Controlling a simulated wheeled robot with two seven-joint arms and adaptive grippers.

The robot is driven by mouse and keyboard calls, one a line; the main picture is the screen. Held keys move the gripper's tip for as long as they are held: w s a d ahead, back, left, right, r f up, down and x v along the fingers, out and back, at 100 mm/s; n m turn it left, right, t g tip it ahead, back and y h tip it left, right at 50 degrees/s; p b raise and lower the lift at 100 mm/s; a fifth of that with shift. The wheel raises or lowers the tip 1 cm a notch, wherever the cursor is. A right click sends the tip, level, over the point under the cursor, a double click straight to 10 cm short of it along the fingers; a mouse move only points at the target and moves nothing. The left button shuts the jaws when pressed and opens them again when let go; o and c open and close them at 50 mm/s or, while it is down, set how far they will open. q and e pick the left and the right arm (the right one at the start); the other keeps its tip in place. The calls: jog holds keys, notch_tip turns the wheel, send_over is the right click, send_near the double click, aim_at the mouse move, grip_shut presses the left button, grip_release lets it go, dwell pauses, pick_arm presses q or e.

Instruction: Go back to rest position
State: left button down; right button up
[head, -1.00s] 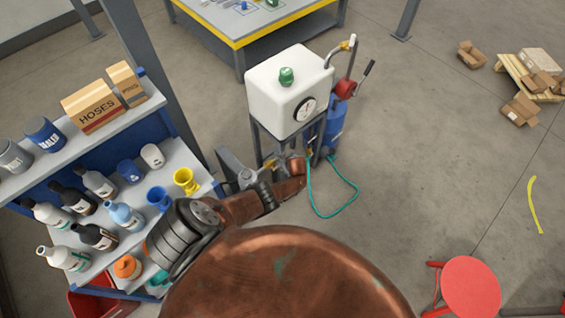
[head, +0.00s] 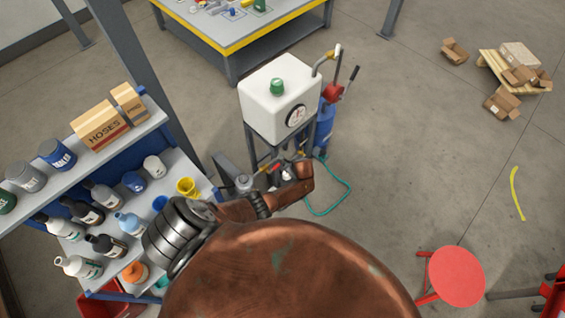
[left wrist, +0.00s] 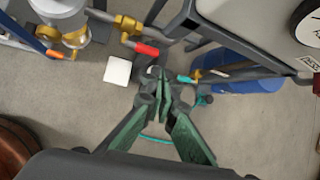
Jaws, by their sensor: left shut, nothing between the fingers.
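My left arm reaches up from the bottom of the head view, and its gripper (head: 290,172) is near the foot of the pump skid stand. In the left wrist view the left gripper (left wrist: 157,78) has its green-grey fingers together with nothing between them. It sits apart from the red-handled valve (left wrist: 147,49) and the brass pipe fittings (left wrist: 128,25) beyond it. The white tank (head: 278,98) with a green cap and a round gauge stands on the dark frame just beyond the gripper. My right gripper does not show.
A shelf (head: 150,125) with bottles, cans and boxes stands at left. A blue cylinder (head: 322,128) and a teal hose (head: 340,200) are beside the skid. A red stool (head: 457,277) stands lower right. A workbench (head: 235,45) is at the back.

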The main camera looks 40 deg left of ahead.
pick_arm(q)
jog(key=shift+s+d+r, duration=0.1)
jog(key=shift+d+r, duration=0.2)
jog(key=shift+r, duration=0.15)
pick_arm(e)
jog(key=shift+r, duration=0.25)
pick_arm(q)
jog(key=s+d+f+n+g+h+b, duration=0.2)
jog(key=s+f+n+h+b, duration=0.35)
jog(key=s+f, duration=1.8)
jog(key=s+d+f+n+b, duration=0.1)
jog(key=s+f+n, duration=0.3)
jog(key=s, duration=0.6)
jog(key=s+d+f+n+b, duration=0.1)
jog(key=s+f+n+b, duration=0.2)
jog(key=s, duration=0.7)
jog(key=s+d+f+n+b, duration=0.1)
jog(key=s+f+n, duration=0.4)
jog(key=s, duration=0.5)
jog(key=shift+s+d+f+h+b, duration=0.25)
jog(key=shift+d+f+h+b, duration=0.1)
jog(key=shift+f+b, duration=0.05)
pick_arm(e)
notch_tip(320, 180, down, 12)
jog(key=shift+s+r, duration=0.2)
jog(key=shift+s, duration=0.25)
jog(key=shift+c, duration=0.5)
